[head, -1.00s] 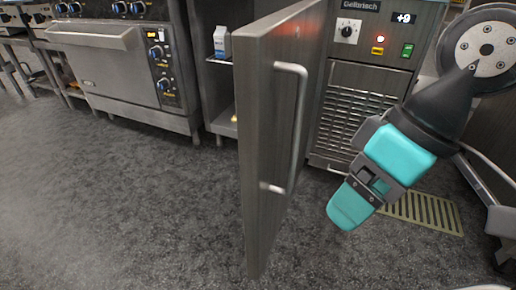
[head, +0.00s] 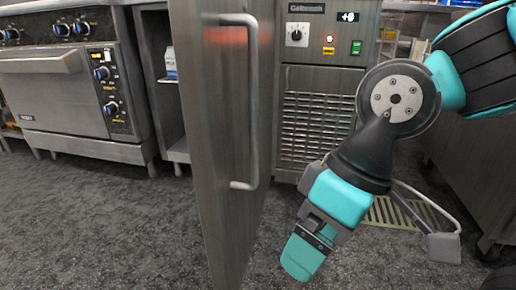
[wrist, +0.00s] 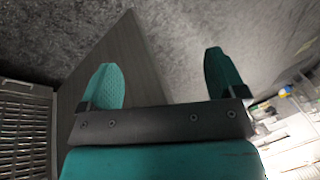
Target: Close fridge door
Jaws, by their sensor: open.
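The fridge door (head: 224,130) stands open, its edge and long bar handle (head: 251,110) facing me in the head view. The fridge's open interior (head: 163,95) shows to the left of the door, with a milk carton (head: 171,62) on a shelf. My gripper (head: 300,258) is to the right of the door, pointing down, apart from the handle. In the wrist view my gripper (wrist: 168,85) has its two fingers spread with nothing between them. The door panel (wrist: 125,55) shows behind and beside the left finger there.
The fridge's control panel (head: 326,35) and vent grille (head: 315,125) are right of the door. A steel oven (head: 72,90) stands at the left. A floor drain grate (head: 400,212) lies behind my arm. The floor (head: 100,225) at left is clear.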

